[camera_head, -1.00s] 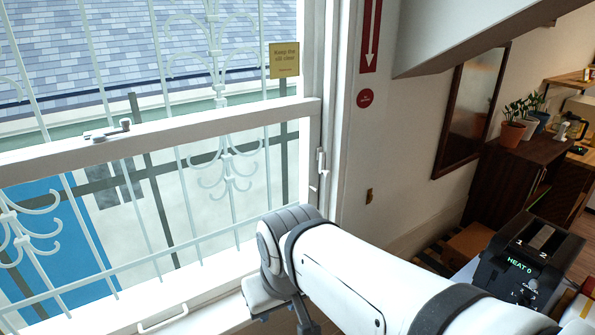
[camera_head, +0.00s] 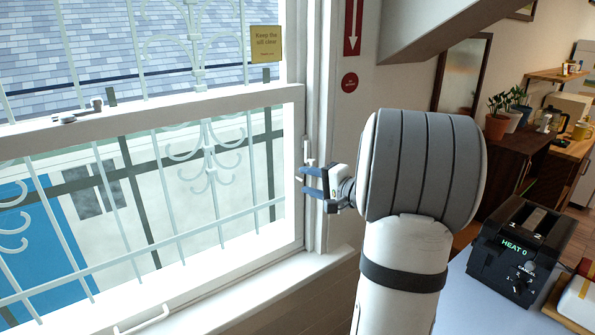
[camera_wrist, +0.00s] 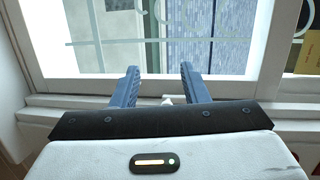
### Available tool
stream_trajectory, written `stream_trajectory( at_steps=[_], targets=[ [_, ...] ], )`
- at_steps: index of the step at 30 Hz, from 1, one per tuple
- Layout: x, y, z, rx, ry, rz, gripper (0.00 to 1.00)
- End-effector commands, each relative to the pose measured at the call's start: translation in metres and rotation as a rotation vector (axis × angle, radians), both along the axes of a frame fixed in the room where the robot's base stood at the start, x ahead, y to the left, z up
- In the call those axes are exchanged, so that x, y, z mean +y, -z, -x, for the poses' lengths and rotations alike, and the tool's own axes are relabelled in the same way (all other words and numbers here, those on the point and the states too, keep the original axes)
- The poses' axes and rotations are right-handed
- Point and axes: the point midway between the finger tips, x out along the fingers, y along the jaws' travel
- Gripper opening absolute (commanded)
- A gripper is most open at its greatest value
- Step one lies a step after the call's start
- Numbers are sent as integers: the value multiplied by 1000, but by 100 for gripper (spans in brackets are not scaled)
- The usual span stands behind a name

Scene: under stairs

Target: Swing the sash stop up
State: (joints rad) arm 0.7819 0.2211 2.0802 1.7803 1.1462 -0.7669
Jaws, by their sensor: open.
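The sash stop (camera_head: 308,149) appears as a small pale lever on the right window jamb, beside the lower sash. Its upper part shows just above my gripper (camera_head: 302,181); its lower part is hidden behind the fingers. The lower sash (camera_head: 220,101) is down, with its white top rail across the window. My gripper is open, with its blue fingers pointing left at the jamb. In the wrist view my gripper (camera_wrist: 160,69) has both fingers apart over the frame. A small white piece (camera_wrist: 166,99) shows between them; I cannot tell whether they touch it.
A sash lock (camera_head: 78,115) sits on the top rail, and a white pull handle (camera_head: 142,320) is at the bottom. A yellow sign (camera_head: 265,44) hangs on the glass. A black toaster (camera_head: 520,250) stands on the counter at right. Potted plants (camera_head: 497,125) are behind.

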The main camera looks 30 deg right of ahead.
Motion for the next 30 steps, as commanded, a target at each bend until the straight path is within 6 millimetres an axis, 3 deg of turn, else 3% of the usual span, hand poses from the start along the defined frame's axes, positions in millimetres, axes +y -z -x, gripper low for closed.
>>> stream_trajectory(
  at_steps=[1, 3, 7, 21, 30],
  targets=[
    [-28, 6, 0, -34, 64, -21, 41],
    [-55, 6, 0, -79, 130, -38, 41],
    [-81, 5, -1, -120, 193, -51, 41],
    [-74, 3, -65, -125, 199, -54, 41],
    [-72, 5, -76, -125, 200, -53, 41]
  ],
)
